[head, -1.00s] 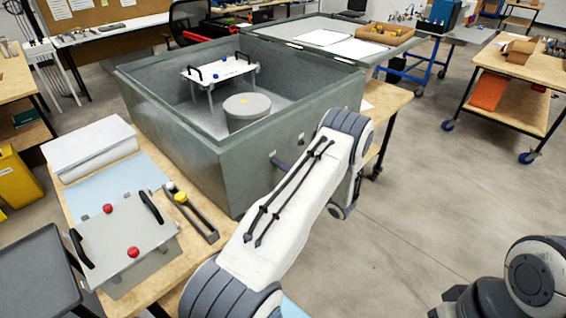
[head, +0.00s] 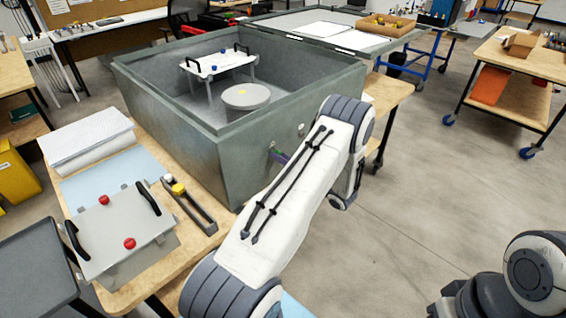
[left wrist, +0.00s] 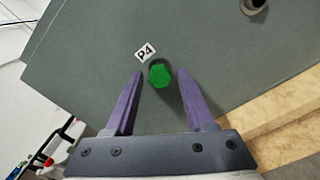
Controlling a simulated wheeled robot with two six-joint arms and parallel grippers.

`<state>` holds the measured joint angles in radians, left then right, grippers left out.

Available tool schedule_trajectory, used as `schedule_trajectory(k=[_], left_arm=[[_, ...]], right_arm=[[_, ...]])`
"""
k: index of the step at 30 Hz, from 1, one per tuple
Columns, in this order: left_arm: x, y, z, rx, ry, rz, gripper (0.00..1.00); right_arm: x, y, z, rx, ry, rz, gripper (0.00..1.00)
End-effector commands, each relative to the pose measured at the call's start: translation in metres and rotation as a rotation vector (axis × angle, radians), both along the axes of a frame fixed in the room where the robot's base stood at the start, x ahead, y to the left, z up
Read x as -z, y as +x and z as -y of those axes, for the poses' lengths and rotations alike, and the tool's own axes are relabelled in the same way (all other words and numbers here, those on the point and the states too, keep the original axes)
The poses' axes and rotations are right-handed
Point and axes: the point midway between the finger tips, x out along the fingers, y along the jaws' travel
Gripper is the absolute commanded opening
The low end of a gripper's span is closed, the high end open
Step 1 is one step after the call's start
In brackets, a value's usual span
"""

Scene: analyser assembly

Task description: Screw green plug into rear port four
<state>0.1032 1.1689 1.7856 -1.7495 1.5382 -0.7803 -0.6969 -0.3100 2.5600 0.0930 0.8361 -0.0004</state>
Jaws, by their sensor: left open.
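The green plug (left wrist: 160,74) sits at the port marked P4 (left wrist: 145,52) on the grey wall of the large open box (head: 185,160). Its hexagonal head faces the left wrist camera, with a dark shadow or port edge around its upper side. I cannot tell how deep it sits. My left gripper (left wrist: 160,71) is open, its purple fingers on either side of the plug with visible gaps. My right gripper is out of view.
Another round port (left wrist: 253,5) is on the same wall. Inside the box are a white handled plate on legs (head: 218,63) and a grey cylinder (head: 246,96). A handled grey unit with red knobs (head: 118,230) and a narrow tray (head: 190,205) stand on the wooden table.

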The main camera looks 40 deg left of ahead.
Motion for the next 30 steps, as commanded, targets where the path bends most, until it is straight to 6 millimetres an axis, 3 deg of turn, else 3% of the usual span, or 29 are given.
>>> schedule_trajectory(k=[15, 30], left_arm=[[0.006, -0.001, 0.000, -0.001, -0.066, 0.854, 0.54], [0.006, -0.002, 0.000, 0.000, -0.111, 1.430, 0.54]], right_arm=[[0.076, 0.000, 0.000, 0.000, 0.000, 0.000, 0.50], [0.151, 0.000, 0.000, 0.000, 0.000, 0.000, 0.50]])
